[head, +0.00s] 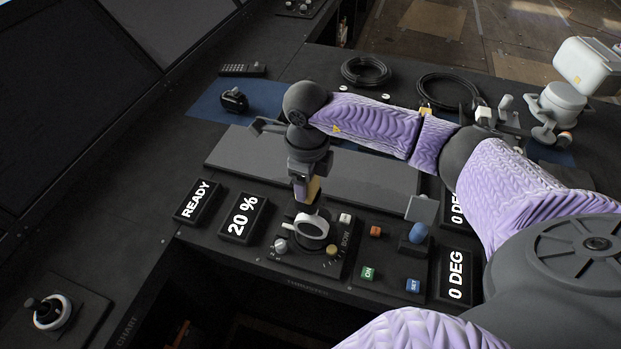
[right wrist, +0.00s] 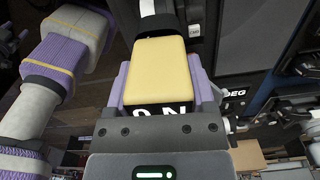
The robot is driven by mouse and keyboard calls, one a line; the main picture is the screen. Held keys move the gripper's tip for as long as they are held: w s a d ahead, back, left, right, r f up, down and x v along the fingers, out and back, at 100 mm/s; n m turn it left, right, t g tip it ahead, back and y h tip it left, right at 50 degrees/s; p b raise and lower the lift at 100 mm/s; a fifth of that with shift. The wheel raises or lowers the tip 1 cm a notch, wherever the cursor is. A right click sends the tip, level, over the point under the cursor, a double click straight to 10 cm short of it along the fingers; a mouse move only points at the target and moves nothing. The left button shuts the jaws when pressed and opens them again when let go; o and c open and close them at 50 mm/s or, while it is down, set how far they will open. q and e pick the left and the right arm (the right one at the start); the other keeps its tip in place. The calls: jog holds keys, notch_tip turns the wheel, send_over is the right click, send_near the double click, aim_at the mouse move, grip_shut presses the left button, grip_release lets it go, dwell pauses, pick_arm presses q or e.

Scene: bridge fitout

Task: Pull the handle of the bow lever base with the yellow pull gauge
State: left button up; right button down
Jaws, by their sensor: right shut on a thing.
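My right gripper (head: 303,190) points down over the console and is shut on the yellow pull gauge (head: 314,188). In the right wrist view the gauge (right wrist: 158,72) is a yellow block with a dark face bearing white characters, held between two purple fingers. Below the gauge is the bow lever base (head: 345,262), a dark panel marked BOW. Its handle shows as a white ring with a dark centre (head: 311,228). The gauge's lower end is close above this ring; I cannot tell whether it touches or hooks it. My left gripper is not in view.
A READY display (head: 197,202) and a 20 % display (head: 244,217) are left of the base. A blue-topped lever (head: 418,233), coloured buttons and a 0 DEG display (head: 456,276) are right. Another lever (head: 48,311) is lower left. Coiled cables (head: 366,71) lie behind my arm.

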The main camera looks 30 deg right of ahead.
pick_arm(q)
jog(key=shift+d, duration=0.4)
pick_arm(e)
jog(key=shift+w+a, duration=0.1)
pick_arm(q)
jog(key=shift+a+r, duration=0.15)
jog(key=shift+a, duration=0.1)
pick_arm(e)
jog(key=shift+s+d, duration=0.45)
pick_arm(q)
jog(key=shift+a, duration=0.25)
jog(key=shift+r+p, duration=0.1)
jog(key=shift+p, duration=0.2)
pick_arm(e)
jog(key=shift+r, duration=0.1)
